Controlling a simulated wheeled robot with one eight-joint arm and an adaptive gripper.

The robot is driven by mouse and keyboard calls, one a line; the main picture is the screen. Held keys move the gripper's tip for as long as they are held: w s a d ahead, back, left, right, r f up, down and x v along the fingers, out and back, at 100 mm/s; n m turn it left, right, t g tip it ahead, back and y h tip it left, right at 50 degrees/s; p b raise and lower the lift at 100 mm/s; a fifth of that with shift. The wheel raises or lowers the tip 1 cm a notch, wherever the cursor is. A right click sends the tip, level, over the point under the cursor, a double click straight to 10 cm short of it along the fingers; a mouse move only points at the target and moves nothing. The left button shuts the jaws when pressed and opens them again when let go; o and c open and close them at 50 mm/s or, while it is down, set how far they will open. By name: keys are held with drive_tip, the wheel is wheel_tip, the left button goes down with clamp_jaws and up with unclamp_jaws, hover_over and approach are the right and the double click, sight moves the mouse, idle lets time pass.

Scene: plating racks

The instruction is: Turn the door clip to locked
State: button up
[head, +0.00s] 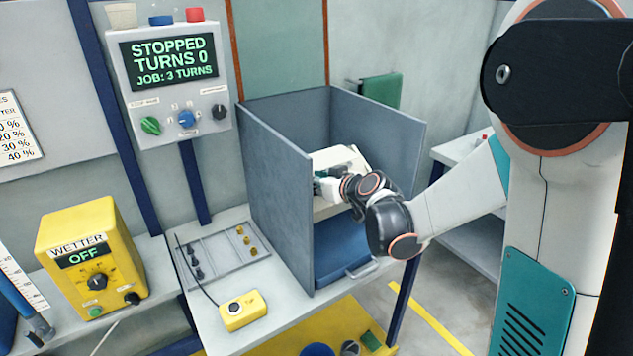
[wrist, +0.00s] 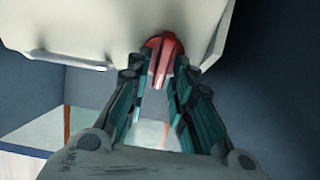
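In the wrist view, a red clip with a raised ridge (wrist: 164,55) sits on the pale underside or face of a white part (wrist: 85,30). My gripper (wrist: 162,80) points at it, with teal-padded fingers apart on either side of the ridge's near end. I see a gap between the pads, and no clear contact with the clip. In the head view, my gripper (head: 322,186) is inside the open-fronted grey enclosure (head: 275,170), beside a white part (head: 342,158). The clip is hidden there, and the fingers are mostly hidden too.
The enclosure's side walls stand close around my gripper. A blue tray (head: 342,245) lies below it. A control box (head: 165,85) reads STOPPED, TURNS 0, JOB: 3 TURNS. A yellow wetter box (head: 90,257) reads OFF. A yellow pendant (head: 243,310) lies on the bench beside a rack (head: 220,262).

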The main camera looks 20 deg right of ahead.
idle(0.3)
drive_tip(key=v, duration=1.2)
drive_tip(key=shift+s+r, duration=0.1)
